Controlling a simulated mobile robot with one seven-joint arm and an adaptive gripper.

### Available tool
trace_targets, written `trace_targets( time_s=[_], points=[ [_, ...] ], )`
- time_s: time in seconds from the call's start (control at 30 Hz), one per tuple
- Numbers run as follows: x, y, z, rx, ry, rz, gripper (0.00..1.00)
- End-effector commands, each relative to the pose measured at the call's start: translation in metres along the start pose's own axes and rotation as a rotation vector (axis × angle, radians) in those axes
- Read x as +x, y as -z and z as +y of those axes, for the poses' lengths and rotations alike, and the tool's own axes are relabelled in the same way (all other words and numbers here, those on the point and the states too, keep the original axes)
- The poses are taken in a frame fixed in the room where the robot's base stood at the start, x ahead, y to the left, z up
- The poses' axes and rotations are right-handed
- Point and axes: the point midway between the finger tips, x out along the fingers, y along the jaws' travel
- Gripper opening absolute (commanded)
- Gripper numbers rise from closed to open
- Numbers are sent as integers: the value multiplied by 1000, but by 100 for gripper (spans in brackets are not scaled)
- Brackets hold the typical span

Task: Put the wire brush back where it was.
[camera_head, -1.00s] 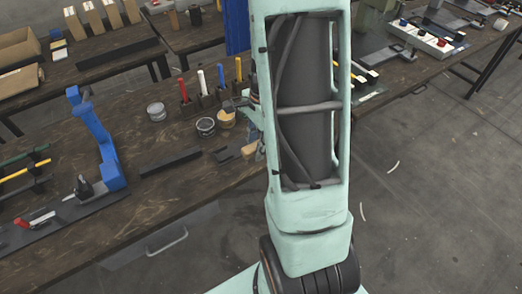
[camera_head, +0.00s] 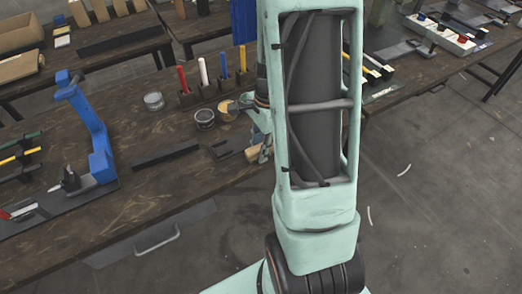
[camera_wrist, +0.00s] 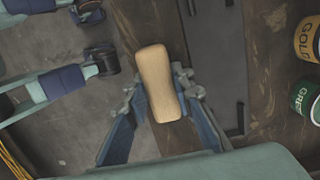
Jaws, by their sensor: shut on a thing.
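The wire brush shows in the wrist view as a tan, rounded wooden block (camera_wrist: 157,82); its bristles are hidden. My gripper (camera_wrist: 160,90) is shut on it, with one blue-grey finger on each side. In the head view my gripper (camera_head: 263,130) is at the near edge of the workbench (camera_head: 185,190), partly hidden by my arm. The brush (camera_head: 265,152) hangs below it as a small tan piece. A dark flat holder (camera_wrist: 214,55) lies on the bench just right of the brush in the wrist view, apart from it.
A gold-labelled can (camera_wrist: 308,40) and a green-labelled can (camera_wrist: 308,101) stand at the right of the wrist view. A row of coloured handles (camera_head: 222,75) stands behind the cans. A blue press (camera_head: 97,135) and a dark bar (camera_head: 165,158) are further left. The front bench surface is mostly clear.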

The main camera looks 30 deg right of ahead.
Motion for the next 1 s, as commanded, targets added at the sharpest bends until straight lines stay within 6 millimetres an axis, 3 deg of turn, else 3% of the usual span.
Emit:
trace_targets(
  time_s=[0.47,0.5,0.6,1.0],
  points=[
    [10,1,1,0,-2,0,0],
    [9,1,1,0,-2,0,26],
    [10,1,2,0,-4,-1,37],
    [10,1,2,1,-5,-1,39]
  ],
)
